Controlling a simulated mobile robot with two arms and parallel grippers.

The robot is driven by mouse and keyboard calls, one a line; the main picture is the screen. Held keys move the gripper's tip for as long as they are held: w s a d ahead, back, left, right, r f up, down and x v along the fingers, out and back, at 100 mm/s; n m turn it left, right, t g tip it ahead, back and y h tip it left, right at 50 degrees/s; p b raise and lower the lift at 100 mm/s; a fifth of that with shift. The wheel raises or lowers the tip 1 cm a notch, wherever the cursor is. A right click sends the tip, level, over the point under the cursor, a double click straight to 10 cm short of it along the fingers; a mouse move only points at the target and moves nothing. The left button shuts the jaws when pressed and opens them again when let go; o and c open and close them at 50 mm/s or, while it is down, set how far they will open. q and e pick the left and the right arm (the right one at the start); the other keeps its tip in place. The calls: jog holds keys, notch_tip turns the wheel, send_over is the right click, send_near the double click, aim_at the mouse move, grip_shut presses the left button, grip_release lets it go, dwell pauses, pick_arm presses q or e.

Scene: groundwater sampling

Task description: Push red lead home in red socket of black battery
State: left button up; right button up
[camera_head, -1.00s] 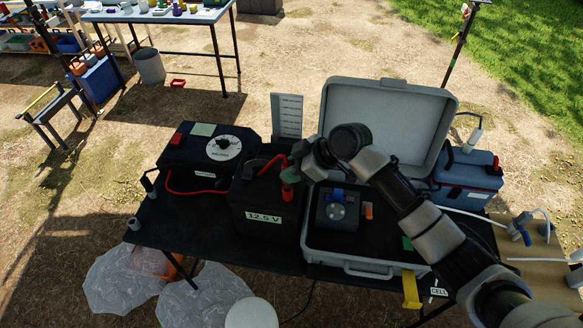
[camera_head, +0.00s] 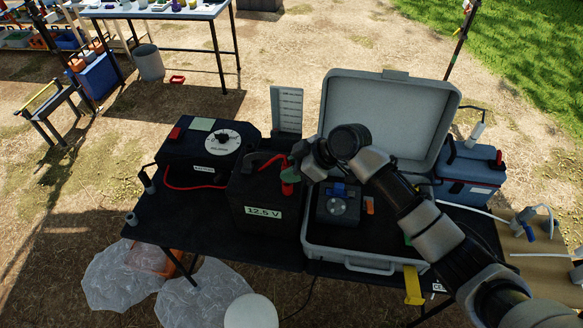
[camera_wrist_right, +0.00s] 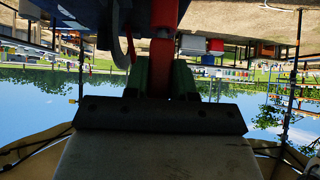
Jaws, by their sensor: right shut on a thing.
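The black battery (camera_head: 250,190), labelled 12.5 V, stands on the dark table beside the open case. My right gripper (camera_head: 291,176) is at the battery's upper right corner. Its green fingers are shut on the red lead's plug (camera_head: 288,188), which points down. The plug also shows as a red bar between the fingers in the right wrist view (camera_wrist_right: 164,50). The red lead (camera_head: 196,187) runs from the black dial box to the battery, and a red loop arches over the battery top to the gripper. My left gripper is not in view.
The black dial box (camera_head: 207,150) stands left of the battery. The open grey case (camera_head: 388,118) stands close on the right, holding a pump-like unit (camera_head: 338,205). A blue cooler (camera_head: 470,172) stands beyond. The table's front left (camera_head: 190,225) is clear.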

jog(key=shift+f, duration=0.3)
jog(key=o, duration=0.9)
jog(key=shift+r, duration=0.1)
jog(key=b+v, duration=0.3)
jog(key=v, duration=0.7)
jog(key=shift+d+r, duration=0.25)
jog(key=shift+d, duration=0.05)
jog(key=shift+s, duration=0.1)
